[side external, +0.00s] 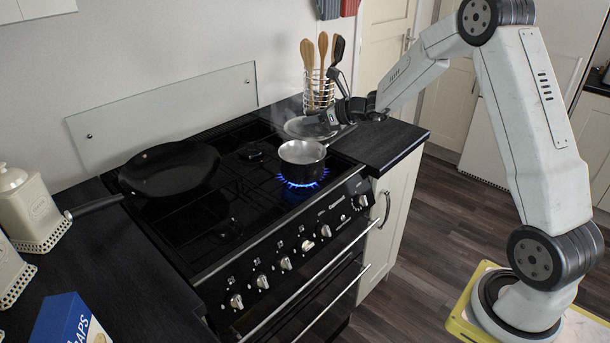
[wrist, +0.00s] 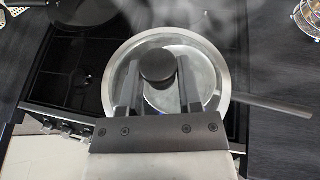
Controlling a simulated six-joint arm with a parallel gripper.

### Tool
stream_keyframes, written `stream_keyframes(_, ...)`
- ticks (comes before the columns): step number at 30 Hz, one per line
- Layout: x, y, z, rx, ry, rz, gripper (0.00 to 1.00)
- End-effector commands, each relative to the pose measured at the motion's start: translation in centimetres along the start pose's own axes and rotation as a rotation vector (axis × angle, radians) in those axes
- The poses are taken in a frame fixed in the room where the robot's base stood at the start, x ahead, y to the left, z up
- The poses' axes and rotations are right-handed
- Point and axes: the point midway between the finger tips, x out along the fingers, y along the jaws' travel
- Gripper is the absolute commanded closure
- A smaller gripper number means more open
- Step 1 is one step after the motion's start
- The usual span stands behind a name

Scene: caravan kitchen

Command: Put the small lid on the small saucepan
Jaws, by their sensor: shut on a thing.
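The small saucepan (side external: 300,166) stands on the lit front right burner, steel and open-topped in the side view. Its handle (wrist: 272,106) points right in the wrist view. The small lid (side external: 302,128) is a glass disc with a steel rim and a black knob (wrist: 157,66). My gripper (wrist: 155,92) is shut on the knob. In the side view my gripper (side external: 335,114) holds the lid up and apart from the saucepan, whose mouth shows below it. In the wrist view the lid (wrist: 117,75) overlaps and mostly hides the saucepan.
Blue flames (side external: 304,184) burn under the saucepan. A black frying pan (side external: 168,168) sits on the left of the hob (side external: 235,190). A wire holder (side external: 319,92) with wooden utensils stands behind my gripper. The right worktop (side external: 385,143) has free room.

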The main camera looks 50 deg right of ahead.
Motion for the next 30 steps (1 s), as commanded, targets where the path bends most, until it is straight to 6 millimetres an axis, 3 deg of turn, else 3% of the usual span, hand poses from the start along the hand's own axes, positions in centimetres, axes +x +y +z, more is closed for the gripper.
stream_keyframes(12,4.4,-1.5,-2.7,0.000,0.000,0.000,1.00)
stream_keyframes(26,5.4,-1.8,-3.3,0.000,0.000,0.000,1.00)
stream_keyframes(30,6.1,-1.9,-4.5,0.002,0.002,0.002,1.00)
